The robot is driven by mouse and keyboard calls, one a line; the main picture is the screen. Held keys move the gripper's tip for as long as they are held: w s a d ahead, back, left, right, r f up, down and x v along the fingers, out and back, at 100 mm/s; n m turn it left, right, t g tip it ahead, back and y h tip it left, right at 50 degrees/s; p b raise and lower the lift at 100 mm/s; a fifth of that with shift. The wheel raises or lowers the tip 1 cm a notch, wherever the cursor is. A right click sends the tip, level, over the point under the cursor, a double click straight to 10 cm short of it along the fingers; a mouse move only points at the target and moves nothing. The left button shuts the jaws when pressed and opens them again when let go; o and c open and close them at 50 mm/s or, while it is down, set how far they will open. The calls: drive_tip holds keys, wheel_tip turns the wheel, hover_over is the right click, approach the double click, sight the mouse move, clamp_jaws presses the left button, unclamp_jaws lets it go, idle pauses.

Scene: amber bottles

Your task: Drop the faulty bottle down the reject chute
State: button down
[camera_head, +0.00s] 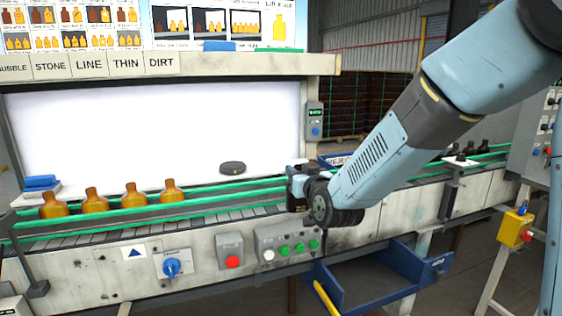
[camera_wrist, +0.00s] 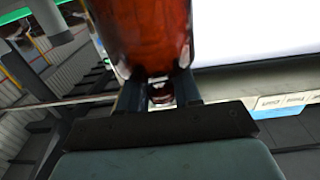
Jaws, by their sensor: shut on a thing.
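In the wrist view a reddish-brown amber bottle (camera_wrist: 155,38) sits between the fingers of my gripper (camera_wrist: 160,88), which is shut on it. In the head view my gripper (camera_head: 296,183) is over the conveyor, left of the sign reading REJECT (camera_head: 338,160). I cannot make out the held bottle in the head view; the gripper and arm hide that place. The chute opening is hidden too, behind my arm. I cannot see a fault on the bottle.
Several amber bottles (camera_head: 134,195) stand on the conveyor at left between green rails (camera_head: 225,198). Dark bottles (camera_head: 468,149) stand at the far right. A dark round disc (camera_head: 232,168) is before the white light panel (camera_head: 150,125). A blue tray (camera_head: 405,262) is below the conveyor.

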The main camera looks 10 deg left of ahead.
drive_tip(key=w+d+f+m+h, duration=0.2)
drive_tip(key=w+d+f+h, duration=0.1)
drive_tip(key=d+f, duration=0.8)
drive_tip(key=w+d+f+m+t+h, duration=0.1)
drive_tip(key=w+d+f+m+h, duration=0.1)
drive_tip(key=d+f, duration=1)
drive_tip(key=w+d+f+m+t+h, duration=0.1)
drive_tip(key=w+d+f+h, duration=0.3)
drive_tip(key=d+f, duration=0.7)
drive_tip(key=w+d+m, duration=0.1)
drive_tip(key=d, duration=0.6)
drive_tip(key=shift+w+d+f, duration=0.2)
drive_tip(key=shift+w+d, duration=0.1)
drive_tip(key=shift+f, duration=0.1)
drive_tip(key=shift+a, duration=0.1)
